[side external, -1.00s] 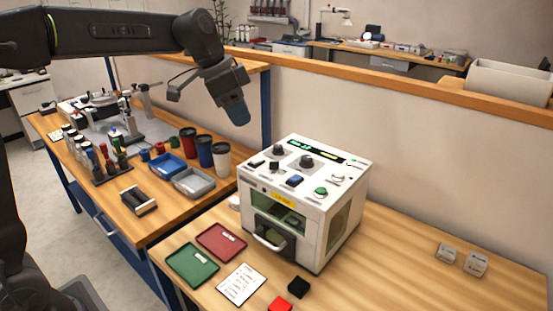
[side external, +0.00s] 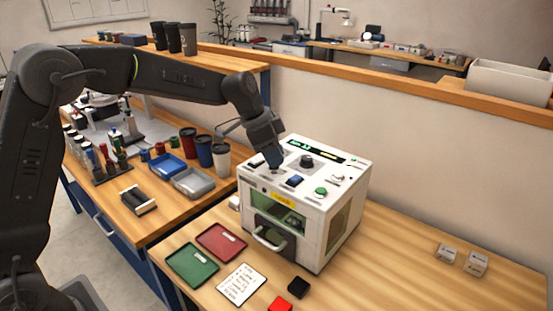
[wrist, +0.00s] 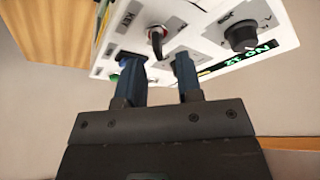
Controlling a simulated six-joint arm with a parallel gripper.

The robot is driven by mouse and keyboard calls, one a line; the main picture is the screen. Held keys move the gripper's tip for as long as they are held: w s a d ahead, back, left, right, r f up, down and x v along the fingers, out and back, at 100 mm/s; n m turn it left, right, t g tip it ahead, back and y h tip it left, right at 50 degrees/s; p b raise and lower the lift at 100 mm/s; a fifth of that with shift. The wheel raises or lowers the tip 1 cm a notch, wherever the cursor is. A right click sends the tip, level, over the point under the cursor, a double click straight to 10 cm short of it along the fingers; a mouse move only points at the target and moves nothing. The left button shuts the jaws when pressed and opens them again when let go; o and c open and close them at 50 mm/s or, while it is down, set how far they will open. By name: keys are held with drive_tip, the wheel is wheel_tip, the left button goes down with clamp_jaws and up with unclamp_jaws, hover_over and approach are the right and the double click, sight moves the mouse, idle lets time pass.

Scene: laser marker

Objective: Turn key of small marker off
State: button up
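The small marker (side external: 318,226) is a white boxy machine with a sloped control panel, standing on the wooden table in the side external view. In the wrist view its panel (wrist: 205,40) fills the top. The key (wrist: 157,38) is black with a silver and red collar, beside a "KEY" label. My gripper (side external: 273,163) points down at the panel's left part. In the wrist view my gripper (wrist: 157,60) has its two blue fingers apart, with the key in the gap near the tips. I cannot tell whether either finger touches it. In the side view my gripper hides the key.
A green button (side external: 320,192) and a blue switch (side external: 294,181) are on the panel. A red tray (side external: 220,242) and a green tray (side external: 192,266) lie in front. The table right of the machine is mostly clear.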

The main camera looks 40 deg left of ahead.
drive_tip(key=shift+x, duration=0.9)
clamp_jaws()
